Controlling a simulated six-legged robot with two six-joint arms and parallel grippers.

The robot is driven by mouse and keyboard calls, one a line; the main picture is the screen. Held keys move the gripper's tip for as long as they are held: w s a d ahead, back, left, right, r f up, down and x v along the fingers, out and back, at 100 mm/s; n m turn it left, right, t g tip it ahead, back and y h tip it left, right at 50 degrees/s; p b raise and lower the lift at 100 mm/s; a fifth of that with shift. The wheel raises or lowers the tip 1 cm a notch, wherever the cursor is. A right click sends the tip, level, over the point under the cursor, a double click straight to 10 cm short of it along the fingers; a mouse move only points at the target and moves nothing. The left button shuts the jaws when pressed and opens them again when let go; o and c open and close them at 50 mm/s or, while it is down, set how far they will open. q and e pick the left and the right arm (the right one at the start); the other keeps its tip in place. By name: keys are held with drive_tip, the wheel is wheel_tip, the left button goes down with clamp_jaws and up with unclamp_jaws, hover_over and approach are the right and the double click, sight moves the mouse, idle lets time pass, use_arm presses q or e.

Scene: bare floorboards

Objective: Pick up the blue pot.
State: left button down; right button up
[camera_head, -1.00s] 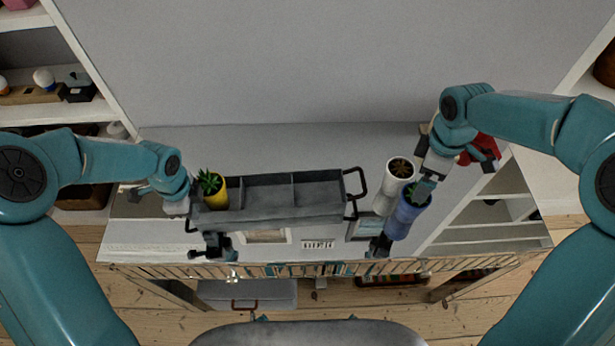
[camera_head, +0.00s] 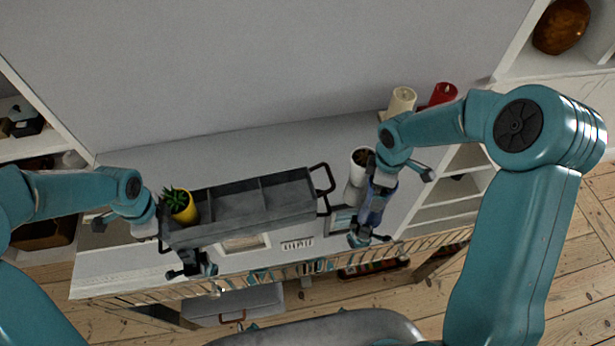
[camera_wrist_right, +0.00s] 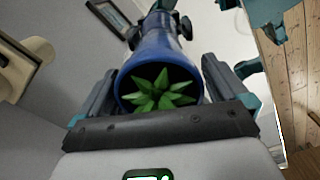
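The blue pot (camera_head: 374,208) stands near the right end of the counter, partly hidden by my right arm. In the right wrist view, the blue pot (camera_wrist_right: 160,52) has a spiky green plant in its mouth and lies between my fingers. My right gripper (camera_wrist_right: 160,70) is open around it, with narrow gaps showing beside the pot's body. In the head view, my right gripper (camera_head: 380,185) is over the pot. My left gripper (camera_head: 155,238) is at the left end of the grey tray; its fingertips are not clear.
The grey divided tray (camera_head: 235,226) holds a yellow pot (camera_head: 186,213) with a plant. A white pot (camera_head: 355,185) stands close left of the blue pot. A cream pot (camera_head: 402,100) and a red object (camera_head: 443,93) are behind my right arm.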

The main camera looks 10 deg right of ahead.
drive_tip(key=c, duration=1.2)
wheel_tip(320, 180, up, 18)
drive_tip(key=shift+r, duration=0.1)
